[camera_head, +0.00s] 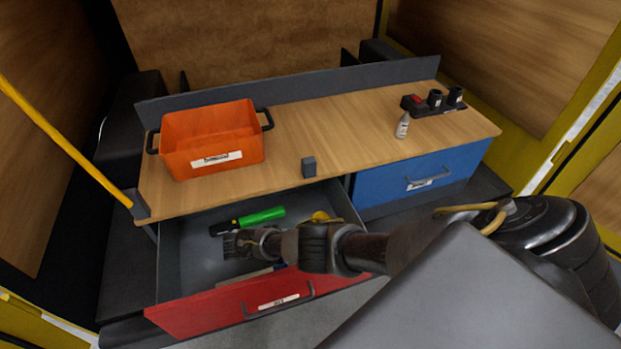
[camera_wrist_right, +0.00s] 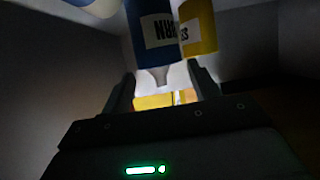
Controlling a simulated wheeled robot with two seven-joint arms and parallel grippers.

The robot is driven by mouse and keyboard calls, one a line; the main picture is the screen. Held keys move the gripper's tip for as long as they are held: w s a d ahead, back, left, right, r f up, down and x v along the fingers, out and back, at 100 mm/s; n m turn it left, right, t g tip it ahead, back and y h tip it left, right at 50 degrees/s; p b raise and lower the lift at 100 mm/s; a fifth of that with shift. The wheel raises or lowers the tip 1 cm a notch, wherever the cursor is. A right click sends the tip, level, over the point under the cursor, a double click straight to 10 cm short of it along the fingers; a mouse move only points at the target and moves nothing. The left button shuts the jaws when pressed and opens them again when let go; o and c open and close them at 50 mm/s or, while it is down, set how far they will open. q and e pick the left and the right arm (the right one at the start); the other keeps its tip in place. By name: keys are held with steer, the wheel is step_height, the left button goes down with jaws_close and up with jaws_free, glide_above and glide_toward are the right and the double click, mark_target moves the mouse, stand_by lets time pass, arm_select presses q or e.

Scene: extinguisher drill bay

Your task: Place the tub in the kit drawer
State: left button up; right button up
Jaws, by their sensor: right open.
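An orange tub-like box (camera_head: 210,140) with dark handles and a white label stands on the left of the wooden bench. The red-fronted drawer (camera_head: 235,305) below it is pulled open; its label is too small to read. My right gripper (camera_head: 232,245) is inside the drawer, open, beside a green cylinder with a dark end (camera_head: 260,216). In the right wrist view, its fingers (camera_wrist_right: 163,92) are apart. A blue labelled container (camera_wrist_right: 155,40) and a yellow one (camera_wrist_right: 200,28) hang into the top of that view. I cannot tell whether either touches a finger. My left gripper is out of view.
A small grey block (camera_head: 309,167) is near the bench's front edge. A white bottle (camera_head: 403,126) and a dark holder (camera_head: 433,103) stand at the right. The blue drawer (camera_head: 415,178) is closed. The middle of the bench top is clear. My right arm hides part of the drawer.

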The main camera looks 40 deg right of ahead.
steer(key=v, duration=0.6)
steer(key=shift+f, duration=0.1)
stand_by(0.3)
